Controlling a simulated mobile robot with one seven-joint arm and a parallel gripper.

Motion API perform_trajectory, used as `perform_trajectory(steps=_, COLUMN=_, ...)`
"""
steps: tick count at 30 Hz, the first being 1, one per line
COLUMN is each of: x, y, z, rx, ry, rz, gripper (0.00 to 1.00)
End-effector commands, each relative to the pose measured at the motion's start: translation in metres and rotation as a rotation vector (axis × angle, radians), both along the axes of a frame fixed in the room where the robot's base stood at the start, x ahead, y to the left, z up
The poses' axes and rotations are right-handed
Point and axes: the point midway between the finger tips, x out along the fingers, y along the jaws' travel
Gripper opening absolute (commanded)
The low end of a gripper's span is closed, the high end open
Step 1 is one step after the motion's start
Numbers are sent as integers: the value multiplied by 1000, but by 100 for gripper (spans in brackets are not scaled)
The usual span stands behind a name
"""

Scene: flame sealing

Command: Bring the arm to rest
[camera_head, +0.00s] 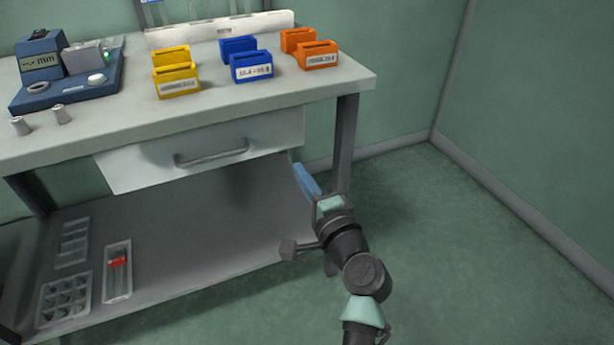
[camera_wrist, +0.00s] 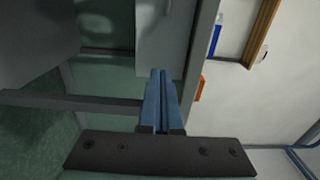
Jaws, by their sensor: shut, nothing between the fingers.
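My gripper (camera_head: 304,181) has blue fingers and is at the right end of the bench, in front of the drawer's right edge and below the tabletop level in the head view. In the wrist view my gripper (camera_wrist: 160,76) shows its two blue fingers pressed together with nothing between them. My dark arm reaches up from the bottom right of the head view.
The bench (camera_head: 210,122) has a drawer (camera_head: 205,148), a leg (camera_head: 345,140) and a lower shelf (camera_head: 190,245) near my gripper. Yellow holders (camera_head: 176,80), blue holders (camera_head: 251,66) and orange holders (camera_head: 318,55) stand on top. Open floor (camera_head: 470,240) lies to the right.

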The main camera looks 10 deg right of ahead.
Motion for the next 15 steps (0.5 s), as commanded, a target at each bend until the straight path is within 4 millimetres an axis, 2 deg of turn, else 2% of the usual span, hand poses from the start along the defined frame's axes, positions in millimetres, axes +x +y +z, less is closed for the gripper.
perform_trajectory(steps=3, x=-11, y=-4, z=0, rx=0, ry=1, rz=-1, gripper=0)
perform_trajectory(steps=10, x=-17, y=-5, z=1, rx=-3, ry=-2, rz=0, gripper=0)
perform_trajectory(steps=13, x=-15, y=-1, z=21, rx=-76, ry=-43, rz=-4, gripper=0)
perform_trajectory(steps=14, x=-14, y=1, z=32, rx=-118, ry=-66, rz=-8, gripper=0)
perform_trajectory(steps=15, x=-13, y=4, z=52, rx=-189, ry=-106, rz=-17, gripper=0)
